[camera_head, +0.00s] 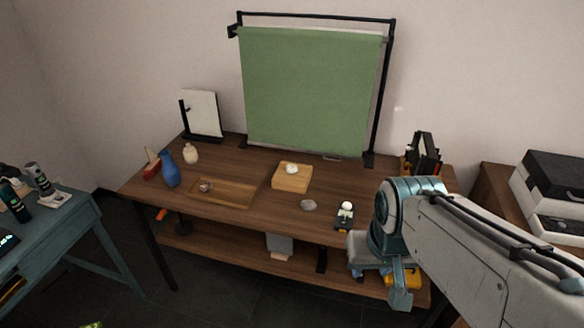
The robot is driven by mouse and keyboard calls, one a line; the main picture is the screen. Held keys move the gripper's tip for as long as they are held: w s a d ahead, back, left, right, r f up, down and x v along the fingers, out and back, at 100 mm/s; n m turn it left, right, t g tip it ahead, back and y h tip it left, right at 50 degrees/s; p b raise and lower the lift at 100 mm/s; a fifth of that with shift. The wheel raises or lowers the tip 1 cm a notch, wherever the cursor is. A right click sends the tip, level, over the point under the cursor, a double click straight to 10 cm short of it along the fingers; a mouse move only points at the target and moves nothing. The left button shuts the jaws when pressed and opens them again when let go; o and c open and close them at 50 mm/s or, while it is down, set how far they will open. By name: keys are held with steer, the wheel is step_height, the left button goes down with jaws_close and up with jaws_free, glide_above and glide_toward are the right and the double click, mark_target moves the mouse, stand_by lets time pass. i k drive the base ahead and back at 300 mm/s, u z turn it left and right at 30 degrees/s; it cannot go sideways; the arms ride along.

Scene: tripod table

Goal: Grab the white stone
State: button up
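A small rounded white object (291,169), which looks like the white stone, sits on a light wooden block (290,181) near the middle of the brown table (255,158). A pale grey stone (308,205) lies on the bare tabletop in front of the block. Another small white round piece (347,206) tops a little dark stand at the front right. My gripper (400,296) hangs low at the right, by the table's front edge, apart from these things. Its fingers are too small and turned away to tell whether they are open.
A shallow wooden tray (237,204) holds a small item at the left. A blue vase (168,169) and a cream vase (190,153) stand beyond it. A green backdrop (310,90) on a black frame rises behind. A lower shelf (215,247) carries several items.

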mark_target(291, 169)
steer(key=k, duration=0.8)
steer(key=u, duration=0.85)
steer(key=i, duration=0.95)
steer(key=u, duration=0.6)
steer(key=i, duration=1)
steer(key=z, duration=1.2)
steer(key=i, duration=0.7)
steer(key=z, duration=0.8)
